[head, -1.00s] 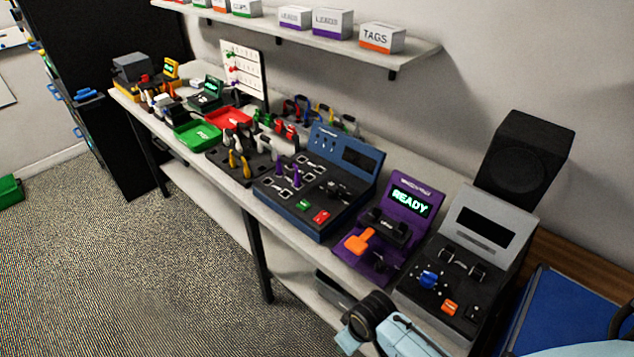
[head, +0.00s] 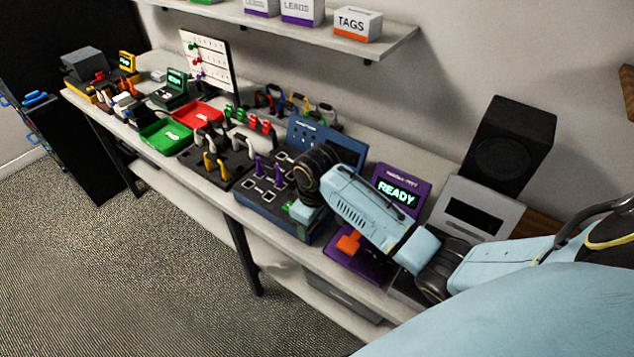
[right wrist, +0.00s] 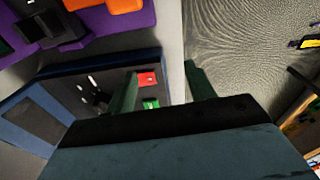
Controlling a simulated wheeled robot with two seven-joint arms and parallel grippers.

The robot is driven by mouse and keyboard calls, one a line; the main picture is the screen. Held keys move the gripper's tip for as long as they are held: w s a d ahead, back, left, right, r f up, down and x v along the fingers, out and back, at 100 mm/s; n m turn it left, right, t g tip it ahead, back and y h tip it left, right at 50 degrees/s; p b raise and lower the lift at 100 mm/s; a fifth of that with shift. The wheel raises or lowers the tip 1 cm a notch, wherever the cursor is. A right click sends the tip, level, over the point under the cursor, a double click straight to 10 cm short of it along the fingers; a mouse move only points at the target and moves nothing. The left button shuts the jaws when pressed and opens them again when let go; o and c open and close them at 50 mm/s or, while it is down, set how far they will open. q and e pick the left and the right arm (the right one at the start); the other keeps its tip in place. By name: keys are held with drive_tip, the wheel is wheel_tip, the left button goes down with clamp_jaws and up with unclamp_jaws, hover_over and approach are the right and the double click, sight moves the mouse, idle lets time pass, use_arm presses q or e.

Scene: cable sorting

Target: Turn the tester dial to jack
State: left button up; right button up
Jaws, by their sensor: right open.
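The blue tester (head: 268,212) stands on the bench with purple plugs on its left part. In the head view my right wrist covers the middle of its panel, where dark controls stood earlier. The right wrist view shows its dark panel, a black control with white marks (right wrist: 97,95) that may be the dial, a red button (right wrist: 147,78) and a green button (right wrist: 151,103). My right gripper (right wrist: 160,80) is open and empty, its dark green fingers spread above the panel's button edge. I cannot read any dial setting. My left gripper is out of view.
The purple tester (head: 397,190) reading READY, with an orange handle (head: 349,242), stands right of the blue one. A grey tester (head: 475,208) is partly behind my arm. A plier rack (head: 205,170) and green tray (head: 163,137) lie left. A shelf (head: 300,35) hangs above.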

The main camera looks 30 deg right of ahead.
drive_tip(key=w+d+r+g, duration=0.1)
drive_tip(key=w+d+r, duration=0.8)
drive_tip(key=w+r, duration=0.2)
drive_tip(key=shift+m, duration=0.4)
wheel_tip(320, 180, down, 12)
drive_tip(key=shift+w+f+b, duration=0.1)
drive_tip(key=shift+w+b, duration=0.05)
drive_tip(key=shift+b, duration=0.6)
drive_tip(key=shift+f, duration=0.7)
drive_tip(key=c, duration=1)
